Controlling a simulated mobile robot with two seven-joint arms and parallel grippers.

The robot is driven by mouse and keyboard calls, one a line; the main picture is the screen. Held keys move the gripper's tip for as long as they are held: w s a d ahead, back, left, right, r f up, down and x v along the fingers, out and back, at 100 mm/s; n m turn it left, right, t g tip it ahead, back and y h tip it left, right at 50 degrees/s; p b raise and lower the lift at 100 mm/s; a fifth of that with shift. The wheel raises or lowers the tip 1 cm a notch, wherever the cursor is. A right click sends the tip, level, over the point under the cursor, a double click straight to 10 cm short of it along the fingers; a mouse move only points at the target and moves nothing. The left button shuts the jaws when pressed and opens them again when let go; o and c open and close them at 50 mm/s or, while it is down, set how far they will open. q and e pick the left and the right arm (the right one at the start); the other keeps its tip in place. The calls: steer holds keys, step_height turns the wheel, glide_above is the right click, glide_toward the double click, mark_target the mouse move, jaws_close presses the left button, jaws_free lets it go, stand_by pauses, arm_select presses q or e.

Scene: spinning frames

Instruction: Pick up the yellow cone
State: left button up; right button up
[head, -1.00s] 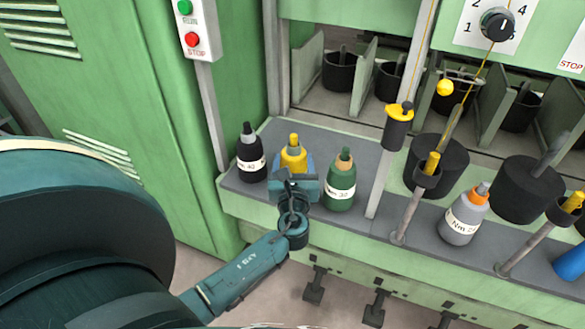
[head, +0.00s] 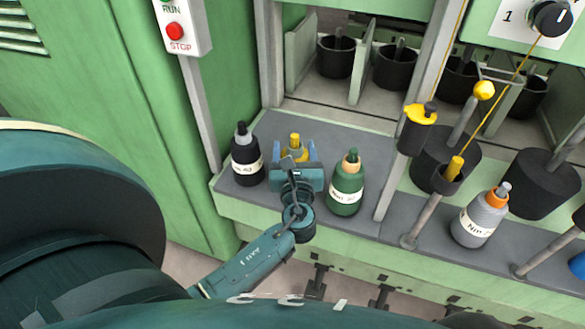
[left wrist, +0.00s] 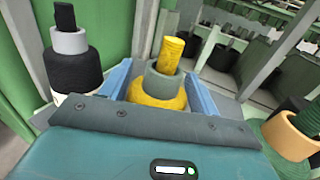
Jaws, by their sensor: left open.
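The yellow cone (head: 295,153) stands on the grey ledge (head: 377,154), with a grey collar and a yellow top. In the left wrist view the cone (left wrist: 155,92) is upright between the two blue fingers. My left gripper (head: 292,148) is open, one finger on each side of the cone. A narrow gap seems to show on the cone's right in the wrist view; I cannot tell whether the left finger touches it. The gripper body hides the cone's lower part. My right gripper is not in view.
A black cone (head: 246,158) stands close on the left and a green cone (head: 346,184) close on the right. A grey cone (head: 477,220) stands further right. A post (head: 412,110) and slanted rods rise from the ledge right of the green cone.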

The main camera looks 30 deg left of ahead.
arm_select(q)
steer(key=shift+d+r, duration=0.1)
jaws_close()
stand_by(0.6)
